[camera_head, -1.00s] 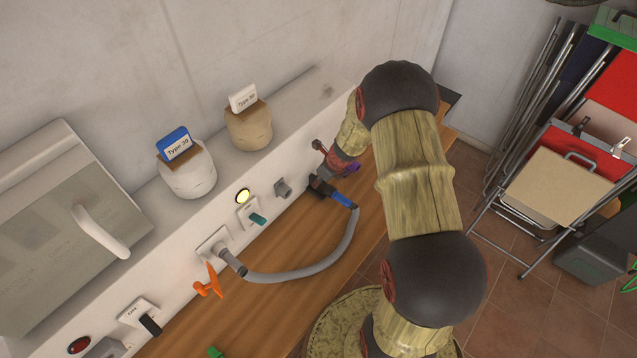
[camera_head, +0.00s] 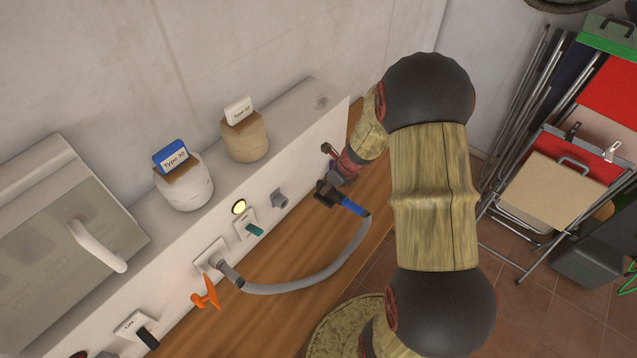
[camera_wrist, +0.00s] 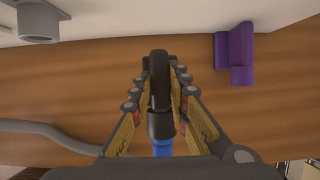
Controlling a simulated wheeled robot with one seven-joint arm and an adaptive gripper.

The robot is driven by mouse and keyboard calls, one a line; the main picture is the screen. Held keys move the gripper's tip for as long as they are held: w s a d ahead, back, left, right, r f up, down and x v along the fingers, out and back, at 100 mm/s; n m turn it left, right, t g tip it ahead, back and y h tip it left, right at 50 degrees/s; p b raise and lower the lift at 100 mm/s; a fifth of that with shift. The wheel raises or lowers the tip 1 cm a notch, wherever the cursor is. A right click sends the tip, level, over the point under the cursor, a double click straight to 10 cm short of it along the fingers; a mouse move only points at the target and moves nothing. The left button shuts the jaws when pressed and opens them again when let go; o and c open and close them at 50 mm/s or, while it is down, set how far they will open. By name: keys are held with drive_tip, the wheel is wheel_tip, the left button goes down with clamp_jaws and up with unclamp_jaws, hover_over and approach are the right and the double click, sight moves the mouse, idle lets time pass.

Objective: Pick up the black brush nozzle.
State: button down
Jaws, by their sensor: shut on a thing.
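The black brush nozzle (camera_wrist: 160,82) is between the two fingers of my gripper (camera_wrist: 160,75) in the wrist view. My gripper is shut on it. A blue hose end (camera_wrist: 163,147) is joined to the nozzle's near end. In the head view the black nozzle (camera_head: 325,192) shows beside the white panel, with the blue hose end (camera_head: 353,206) and a grey hose (camera_head: 320,278) running from it. My fingers are small and partly hidden there. I cannot tell whether the nozzle clears the wooden top.
The wooden worktop (camera_head: 275,260) is mostly clear. A purple object (camera_wrist: 237,58) lies to the right of the nozzle. The grey hose plugs into a wall socket (camera_head: 212,255) near an orange handle (camera_head: 207,290). Two labelled jars (camera_head: 184,180) stand on the ledge.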

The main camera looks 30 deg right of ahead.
sight(363, 211)
drive_tip(key=s+d, duration=0.1)
drive_tip(key=s, duration=0.3)
drive_tip(key=s+d+b, duration=0.1)
drive_tip(key=s+d, duration=0.1)
drive_tip(key=s, duration=0.3)
drive_tip(key=s+d, duration=0.2)
drive_tip(key=s, duration=0.2)
drive_tip(key=shift+s, duration=0.3)
drive_tip(key=c, duration=2.2)
unclamp_jaws()
drive_tip(key=shift+c, duration=0.2)
clamp_jaws()
